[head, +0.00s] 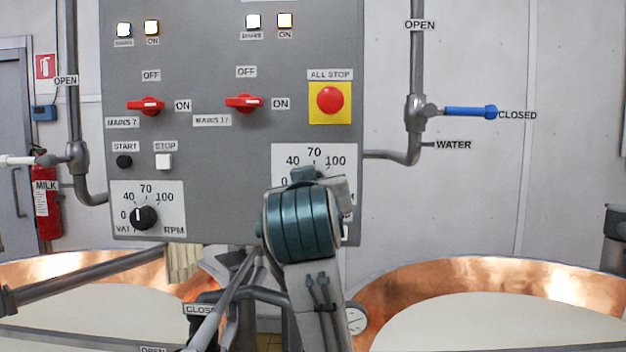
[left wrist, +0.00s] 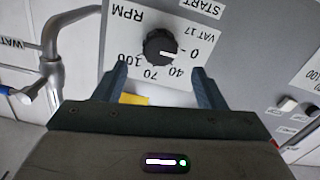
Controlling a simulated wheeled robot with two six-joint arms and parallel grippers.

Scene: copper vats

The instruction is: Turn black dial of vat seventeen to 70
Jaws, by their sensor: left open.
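The black dial of vat 17 (left wrist: 160,48) shows upside down in the left wrist view on its white scale plate (left wrist: 112,35). Its white mark points toward 0. In the head view, my arm hides this dial, and only part of its scale plate (head: 340,160) shows. My left gripper (left wrist: 159,70) is open and empty. Its two fingers point toward the plate, one on each side of the dial in the picture. I cannot tell how far the fingertips are from the plate. My right gripper is not in view.
Another black dial (head: 143,218) sits on the left plate. Two red mains switches (head: 146,105) and the red all-stop button (head: 330,99) are on the grey panel (head: 215,55). A blue-handled water valve (head: 470,112) is at right. Copper vats (head: 575,287) stand below on both sides.

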